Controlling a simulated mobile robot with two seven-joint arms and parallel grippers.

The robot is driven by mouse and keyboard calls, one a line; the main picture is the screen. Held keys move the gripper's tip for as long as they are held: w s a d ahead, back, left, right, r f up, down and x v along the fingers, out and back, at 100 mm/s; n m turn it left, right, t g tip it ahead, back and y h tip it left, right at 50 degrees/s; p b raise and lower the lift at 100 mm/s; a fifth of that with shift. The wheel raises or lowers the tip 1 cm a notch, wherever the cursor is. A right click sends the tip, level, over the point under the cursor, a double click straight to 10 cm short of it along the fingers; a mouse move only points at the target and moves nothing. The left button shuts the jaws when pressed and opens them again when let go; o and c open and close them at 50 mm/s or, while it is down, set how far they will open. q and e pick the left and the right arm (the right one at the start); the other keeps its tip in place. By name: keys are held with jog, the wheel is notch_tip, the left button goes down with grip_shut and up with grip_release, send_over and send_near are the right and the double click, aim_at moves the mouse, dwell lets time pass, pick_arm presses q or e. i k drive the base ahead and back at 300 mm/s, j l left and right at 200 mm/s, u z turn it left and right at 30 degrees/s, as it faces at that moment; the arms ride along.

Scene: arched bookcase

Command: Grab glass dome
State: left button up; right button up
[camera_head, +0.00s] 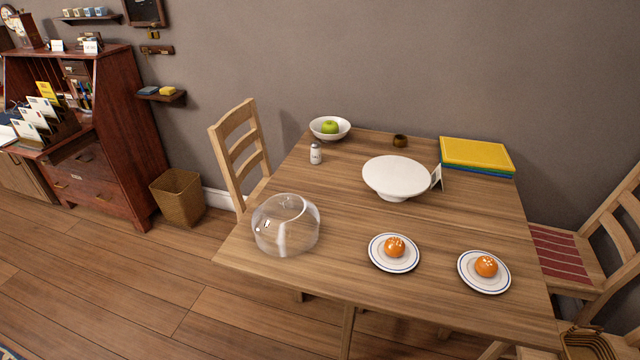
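A clear glass dome (285,226) stands on the near left part of the wooden table (338,222), close to its left edge. It is see-through, and the wood shows through it. It looks empty. A white cake stand (398,178) stands apart from it, farther back near the table's middle, with nothing on its top. Neither of my grippers shows in the head view.
Two plates, each with an orange bun, lie at the front: one plate (416,258) and another (468,279). A chair (240,150) stands left.

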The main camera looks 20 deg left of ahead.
aim_at(284, 224)
jog(key=i+j+z, duration=0.2)
jog(key=j+z, duration=0.25)
jog(key=j, duration=1.1)
jog(key=j+z, duration=0.4)
jog(key=j, duration=1.15)
